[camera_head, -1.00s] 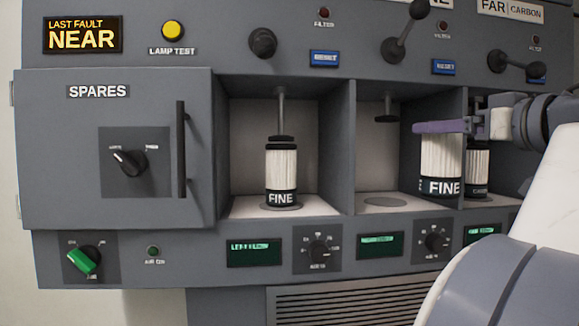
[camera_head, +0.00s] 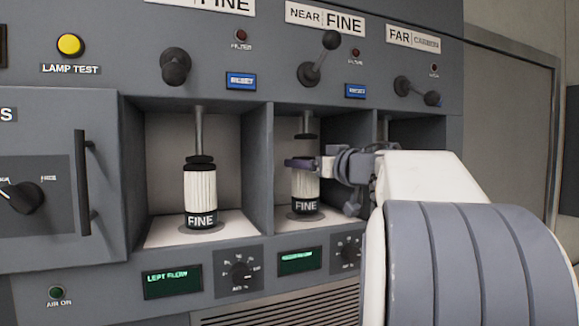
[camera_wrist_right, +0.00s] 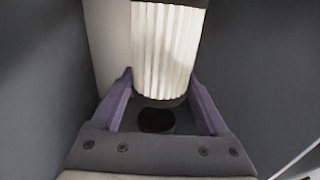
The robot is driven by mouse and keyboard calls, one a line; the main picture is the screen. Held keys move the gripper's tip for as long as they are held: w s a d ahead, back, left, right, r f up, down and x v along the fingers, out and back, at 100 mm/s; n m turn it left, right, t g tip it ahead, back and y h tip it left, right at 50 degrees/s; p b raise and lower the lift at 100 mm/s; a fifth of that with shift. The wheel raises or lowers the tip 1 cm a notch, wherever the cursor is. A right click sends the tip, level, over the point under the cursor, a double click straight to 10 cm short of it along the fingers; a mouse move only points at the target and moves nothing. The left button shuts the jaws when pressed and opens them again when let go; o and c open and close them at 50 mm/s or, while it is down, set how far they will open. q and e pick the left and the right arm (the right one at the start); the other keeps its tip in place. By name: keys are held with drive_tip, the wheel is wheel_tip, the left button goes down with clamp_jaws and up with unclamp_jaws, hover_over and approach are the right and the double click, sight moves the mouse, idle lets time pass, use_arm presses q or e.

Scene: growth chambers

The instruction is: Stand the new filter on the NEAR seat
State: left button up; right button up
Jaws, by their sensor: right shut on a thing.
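The new filter (camera_head: 305,187), white and pleated with a black band reading FINE, is upright inside the NEAR bay in the head view. My right gripper (camera_head: 300,163) is shut on it near its top. Its base is over the NEAR seat (camera_head: 289,216), a grey disc; I cannot tell whether it touches. A plunger (camera_head: 306,124) hangs above the filter. In the right wrist view the filter (camera_wrist_right: 165,50) lies between the purple fingers (camera_wrist_right: 160,103), with a dark round piece beyond its dark end. The NEAR lever (camera_head: 318,62) points up and right. My left gripper is not in view.
The bay to the left holds another FINE filter (camera_head: 200,195) under its plunger. A divider wall (camera_head: 259,165) stands between the bays. My right arm hides most of the FAR bay. The SPARES door handle (camera_head: 82,182) sticks out at the left.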

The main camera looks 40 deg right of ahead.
drive_tip(key=shift+f, duration=0.3)
drive_tip(key=shift+f, duration=0.15)
drive_tip(key=o, duration=1.6)
drive_tip(key=shift+c, duration=0.2)
drive_tip(key=s+b, duration=0.3)
drive_tip(key=s, duration=0.9)
drive_tip(key=shift+a, duration=0.3)
